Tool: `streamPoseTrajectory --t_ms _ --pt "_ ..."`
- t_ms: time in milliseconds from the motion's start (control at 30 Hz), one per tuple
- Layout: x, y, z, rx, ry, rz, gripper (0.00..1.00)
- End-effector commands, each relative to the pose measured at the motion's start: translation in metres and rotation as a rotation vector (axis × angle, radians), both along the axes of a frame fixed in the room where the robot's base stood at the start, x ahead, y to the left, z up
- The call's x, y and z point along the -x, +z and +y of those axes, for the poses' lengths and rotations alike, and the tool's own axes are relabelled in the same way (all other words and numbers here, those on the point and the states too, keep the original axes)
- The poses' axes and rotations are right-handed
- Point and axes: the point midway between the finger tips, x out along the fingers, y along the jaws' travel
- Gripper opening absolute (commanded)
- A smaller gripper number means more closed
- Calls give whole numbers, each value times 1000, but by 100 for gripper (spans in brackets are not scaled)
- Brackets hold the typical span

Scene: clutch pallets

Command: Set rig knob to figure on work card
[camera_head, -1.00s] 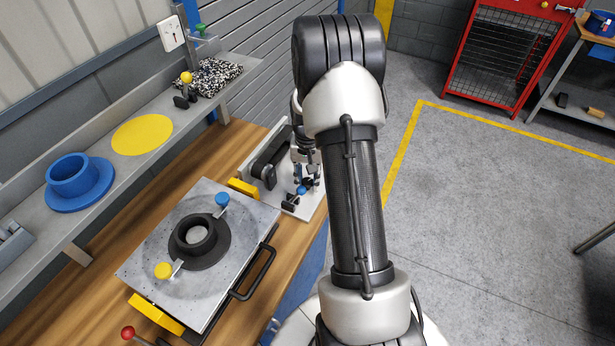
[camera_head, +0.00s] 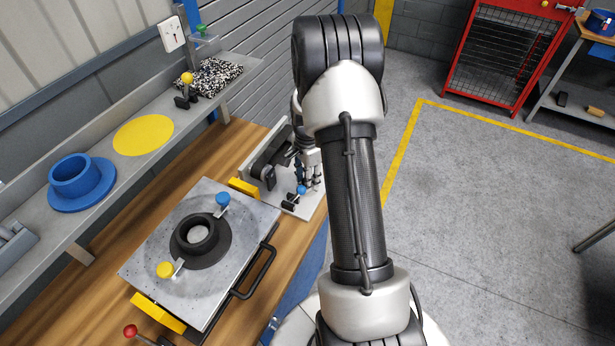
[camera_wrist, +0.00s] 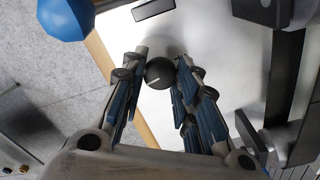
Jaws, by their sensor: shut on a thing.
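The rig knob (camera_wrist: 159,73) is a round black knob with a pale line on its face. In the wrist view it sits between the two fingers of my gripper (camera_wrist: 158,85), which is shut on it. The knob stands on a pale plate (camera_wrist: 225,50). In the head view my gripper (camera_head: 311,178) is at the small rig plate (camera_head: 313,206), partly hidden by my arm, and the knob cannot be made out there. I cannot make out a work card or any figure in either view.
A blue-tipped clamp (camera_head: 301,190) stands close to my gripper; its blue tip also shows in the wrist view (camera_wrist: 65,20). A dark bracket (camera_head: 270,158) rises behind. A pallet (camera_head: 150,262) with a black ring (camera_head: 188,252) and clamps lies on the wooden bench (camera_head: 70,320).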

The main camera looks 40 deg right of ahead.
Motion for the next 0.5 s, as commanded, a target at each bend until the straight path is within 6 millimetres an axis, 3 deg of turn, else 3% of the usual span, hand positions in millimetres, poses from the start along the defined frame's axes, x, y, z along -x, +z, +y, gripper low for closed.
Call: streamPoseTrajectory --t_ms 500 --pt "0 0 0 0 -213 -1 4"
